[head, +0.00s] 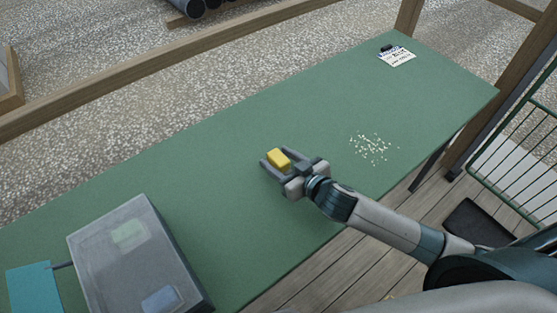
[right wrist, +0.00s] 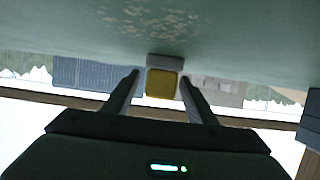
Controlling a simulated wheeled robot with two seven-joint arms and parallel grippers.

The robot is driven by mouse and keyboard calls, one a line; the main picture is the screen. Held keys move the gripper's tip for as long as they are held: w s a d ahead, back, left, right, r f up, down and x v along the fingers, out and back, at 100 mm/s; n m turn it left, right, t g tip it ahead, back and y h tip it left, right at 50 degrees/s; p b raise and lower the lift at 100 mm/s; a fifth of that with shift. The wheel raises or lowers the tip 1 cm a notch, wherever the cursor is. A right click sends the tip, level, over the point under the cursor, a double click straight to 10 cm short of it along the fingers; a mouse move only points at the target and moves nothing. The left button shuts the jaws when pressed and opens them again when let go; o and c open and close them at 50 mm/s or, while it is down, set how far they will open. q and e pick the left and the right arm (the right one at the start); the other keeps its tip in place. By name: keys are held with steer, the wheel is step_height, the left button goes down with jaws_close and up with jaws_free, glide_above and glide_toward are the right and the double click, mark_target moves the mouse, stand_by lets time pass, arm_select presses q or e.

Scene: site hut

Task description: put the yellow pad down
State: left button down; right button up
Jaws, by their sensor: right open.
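The yellow pad (head: 278,159) is a small block on the green table (head: 230,130), near its middle. My right gripper (head: 274,163) is open, with one finger on each side of the pad. In the right wrist view the pad (right wrist: 161,84) shows between the two open fingers (right wrist: 160,90), with a visible gap on both sides. A greyish band shows along one edge of the pad there. The pad appears to rest on the table surface. My left gripper is not in view.
Pale crumbs (head: 372,148) lie scattered on the table right of the gripper. A clipboard (head: 396,56) lies at the far right end. A grey box (head: 135,260) stands at the near left, beside a teal piece (head: 35,288). A green wire rack (head: 520,150) stands beyond the right edge.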

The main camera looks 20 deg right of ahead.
steer(key=shift+w, duration=0.1)
steer(key=c, duration=1.2)
steer(key=shift+c, duration=0.2)
